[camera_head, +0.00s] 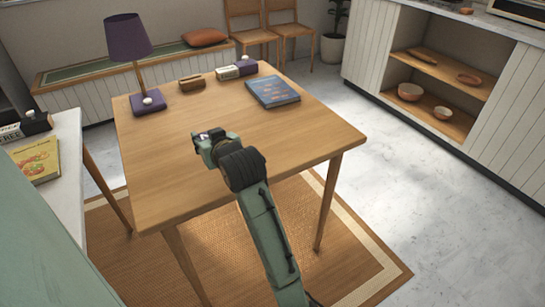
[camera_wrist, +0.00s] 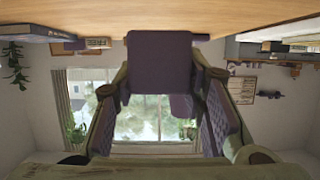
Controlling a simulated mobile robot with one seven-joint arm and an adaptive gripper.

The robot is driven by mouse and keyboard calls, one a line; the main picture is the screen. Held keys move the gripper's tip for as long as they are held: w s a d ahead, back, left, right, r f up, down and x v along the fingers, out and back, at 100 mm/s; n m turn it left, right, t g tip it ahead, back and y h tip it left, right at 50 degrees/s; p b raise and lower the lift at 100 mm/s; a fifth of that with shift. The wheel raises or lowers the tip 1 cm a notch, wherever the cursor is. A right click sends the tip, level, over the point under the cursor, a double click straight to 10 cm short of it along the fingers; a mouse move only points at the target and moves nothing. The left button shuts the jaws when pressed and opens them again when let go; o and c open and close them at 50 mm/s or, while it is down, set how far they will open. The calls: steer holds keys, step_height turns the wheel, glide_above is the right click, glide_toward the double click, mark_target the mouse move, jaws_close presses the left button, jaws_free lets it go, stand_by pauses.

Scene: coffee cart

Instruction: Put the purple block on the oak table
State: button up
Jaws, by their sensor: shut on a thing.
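The purple block (camera_wrist: 160,62) sits between the two fingers of my gripper (camera_wrist: 162,85) in the wrist view. My gripper is shut on it. The wrist view looks low along the table, whose wooden top (camera_wrist: 230,15) fills the upper edge of the picture. The block is close to that surface; I cannot tell whether it touches.
On the table stand a purple lamp (camera_head: 130,45), a brown wooden item (camera_head: 191,82), a cream item (camera_head: 229,72) beside a purple one, and a blue book (camera_head: 272,92). The table's right and near parts are clear. A white table (camera_head: 68,190) stands left.

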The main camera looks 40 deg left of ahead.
steer(key=w+d, duration=0.2)
steer(key=d, duration=0.2)
steer(key=w+d+p, duration=0.1)
steer(key=w+d, duration=0.2)
steer(key=d, duration=0.1)
steer(key=w+d+f+p, duration=0.1)
steer(key=w+d, duration=0.1)
steer(key=d, duration=0.2)
steer(key=shift+w+d+f, duration=0.1)
steer(key=shift+w+d, duration=0.05)
steer(key=shift+d, duration=0.2)
steer(key=shift+f+p, duration=0.5)
steer(key=shift+f, duration=1.3)
steer(key=shift+f, duration=0.15)
steer(key=o, duration=1.2)
steer(key=shift+c, duration=0.2)
steer(key=shift+d+r, duration=0.15)
steer(key=shift+r, duration=0.1)
steer(key=b+v, duration=0.2)
steer(key=v, duration=0.9)
steer(key=shift+s+d, duration=0.25)
steer(key=shift+d, duration=0.05)
